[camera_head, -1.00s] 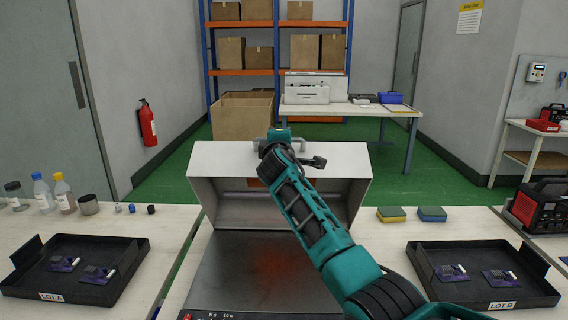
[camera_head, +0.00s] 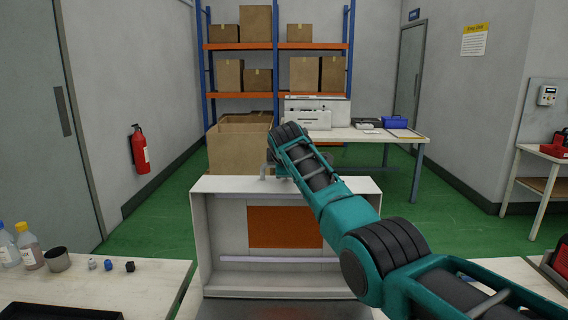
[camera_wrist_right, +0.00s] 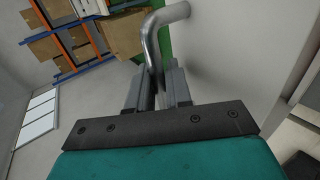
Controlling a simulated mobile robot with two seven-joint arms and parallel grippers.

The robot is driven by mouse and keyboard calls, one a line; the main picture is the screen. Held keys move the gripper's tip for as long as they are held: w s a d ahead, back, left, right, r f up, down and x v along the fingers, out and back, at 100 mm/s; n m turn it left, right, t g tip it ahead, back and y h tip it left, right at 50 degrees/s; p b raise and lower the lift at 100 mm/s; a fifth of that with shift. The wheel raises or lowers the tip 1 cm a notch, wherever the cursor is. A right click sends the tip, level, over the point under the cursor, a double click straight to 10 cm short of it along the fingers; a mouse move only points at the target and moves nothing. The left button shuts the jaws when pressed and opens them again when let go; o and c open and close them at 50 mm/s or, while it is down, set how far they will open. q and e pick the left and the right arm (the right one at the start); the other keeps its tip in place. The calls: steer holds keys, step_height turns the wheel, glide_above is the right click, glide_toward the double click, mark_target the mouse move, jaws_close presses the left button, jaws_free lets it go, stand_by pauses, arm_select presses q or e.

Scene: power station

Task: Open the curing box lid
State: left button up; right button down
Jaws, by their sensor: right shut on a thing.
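The curing box lid (camera_head: 215,240) stands raised at the back of the box, its white hollow inside with an orange panel (camera_head: 285,227) facing me. The dark box base (camera_head: 285,309) shows at the bottom edge of the head view. A metal bar handle (camera_head: 263,171) is on the lid's top edge. It also shows in the right wrist view (camera_wrist_right: 153,45). My right gripper (camera_wrist_right: 160,88) is shut on the handle, with the bar between its fingers. In the head view my right arm reaches across the lid and hides the fingers. My left gripper is not in view.
Behind the lid are a large cardboard box (camera_head: 237,150), a desk with a printer (camera_head: 308,118) and a shelf. Green floor lies between.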

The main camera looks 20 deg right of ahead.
steer(key=shift+w+d+f, duration=0.1)
steer(key=shift+w, duration=0.15)
steer(key=c, duration=1.2)
jaws_free()
steer(key=shift+c, duration=0.2)
steer(key=shift+s, duration=0.2)
steer(key=b+v, duration=0.1)
steer(key=v, duration=1.1)
steer(key=shift+s+r, duration=0.15)
steer(key=shift+r, duration=0.25)
